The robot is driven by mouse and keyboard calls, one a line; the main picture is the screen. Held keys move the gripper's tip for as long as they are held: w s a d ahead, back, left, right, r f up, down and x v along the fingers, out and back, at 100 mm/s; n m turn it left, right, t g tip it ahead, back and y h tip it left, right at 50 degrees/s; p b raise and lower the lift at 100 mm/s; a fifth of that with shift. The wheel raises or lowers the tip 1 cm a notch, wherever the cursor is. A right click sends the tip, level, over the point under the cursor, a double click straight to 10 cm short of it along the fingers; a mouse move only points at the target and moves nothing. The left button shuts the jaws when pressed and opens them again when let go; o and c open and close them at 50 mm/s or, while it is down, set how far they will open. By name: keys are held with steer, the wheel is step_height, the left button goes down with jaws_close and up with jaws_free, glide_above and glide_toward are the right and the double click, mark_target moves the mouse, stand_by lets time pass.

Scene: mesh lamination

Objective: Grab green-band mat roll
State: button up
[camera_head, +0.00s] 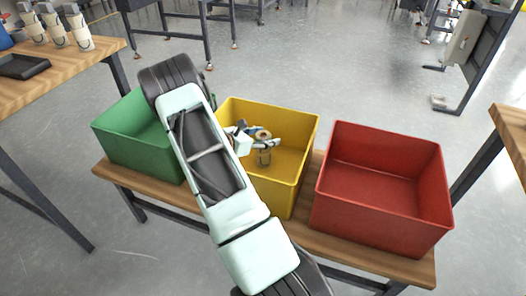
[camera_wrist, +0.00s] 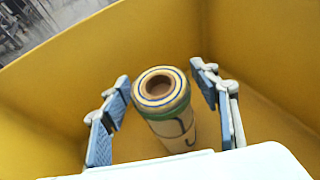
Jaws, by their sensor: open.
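A tan mat roll (camera_wrist: 172,122) stands upright inside the yellow bin (camera_wrist: 60,75). Its top end shows a hollow core with green and blue rings, and a dark mark runs on its side. In the head view the roll (camera_head: 263,156) is partly covered by my gripper. My gripper (camera_wrist: 161,80) is open, with one finger on each side of the roll's upper part. Gaps show between the fingers and the roll in the wrist view. The roll's lower end is hidden by my gripper's body there.
A green bin (camera_head: 125,150) stands left of the yellow bin, partly behind my arm. An empty red bin (camera_head: 385,190) stands to the right. All rest on a wooden bench (camera_head: 300,236). Several pale rolls (camera_head: 56,32) and a black tray (camera_head: 22,67) are on the left table.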

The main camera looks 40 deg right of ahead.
steer(key=x, duration=0.3)
steer(key=shift+d+f+b, duration=0.1)
steer(key=shift+d+b, duration=0.25)
steer(key=shift+b, duration=0.05)
steer(key=shift+c, duration=0.5)
jaws_close()
